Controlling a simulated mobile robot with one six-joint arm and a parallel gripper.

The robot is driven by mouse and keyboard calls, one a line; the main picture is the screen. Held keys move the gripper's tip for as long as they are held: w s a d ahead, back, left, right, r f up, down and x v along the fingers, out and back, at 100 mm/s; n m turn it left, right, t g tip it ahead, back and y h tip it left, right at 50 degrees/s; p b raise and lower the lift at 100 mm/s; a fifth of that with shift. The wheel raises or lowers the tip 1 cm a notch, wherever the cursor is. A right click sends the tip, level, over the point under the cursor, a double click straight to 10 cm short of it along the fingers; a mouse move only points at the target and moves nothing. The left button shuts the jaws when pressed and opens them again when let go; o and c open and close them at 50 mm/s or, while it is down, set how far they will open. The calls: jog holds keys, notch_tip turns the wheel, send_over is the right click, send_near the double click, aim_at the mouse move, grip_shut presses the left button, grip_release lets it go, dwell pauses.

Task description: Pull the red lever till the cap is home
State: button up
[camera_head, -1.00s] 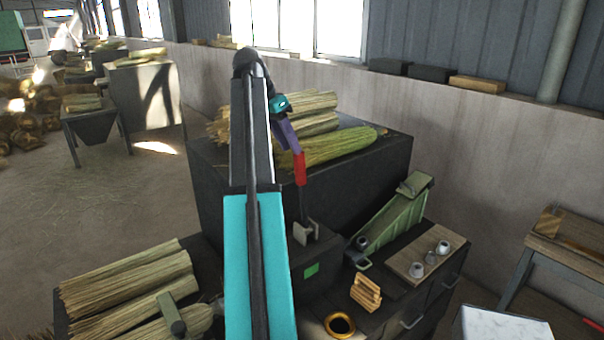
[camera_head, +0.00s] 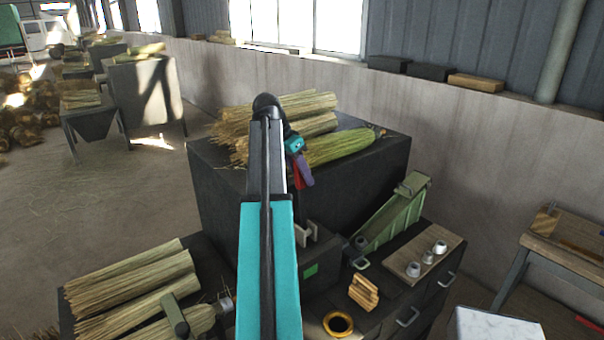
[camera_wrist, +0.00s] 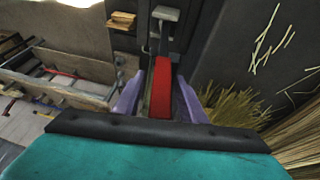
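The red lever (camera_head: 297,177) stands at the front of the dark machine, partly hidden by my gripper in the head view. In the wrist view its red handle (camera_wrist: 160,92) lies between my two purple fingers, with a narrow gap visible on each side. My gripper (camera_head: 306,178) is open around the handle. A pale bracket-like part (camera_head: 306,234) sits by the lever's foot; it also shows at the top of the wrist view (camera_wrist: 166,14). I cannot tell which part is the cap.
Straw bundles (camera_head: 282,112) lie on the dark cabinet (camera_head: 350,180) behind the lever. A green sloped chute (camera_head: 396,212), a board with several small pale fittings (camera_head: 412,262), wooden blocks (camera_head: 363,292) and a gold ring (camera_head: 338,324) are at right. More straw (camera_head: 130,290) lies at front left.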

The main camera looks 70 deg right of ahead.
jog(key=shift+f, duration=0.2)
jog(key=shift+c, duration=0.3)
grip_shut()
jog(key=shift+s, duration=0.1)
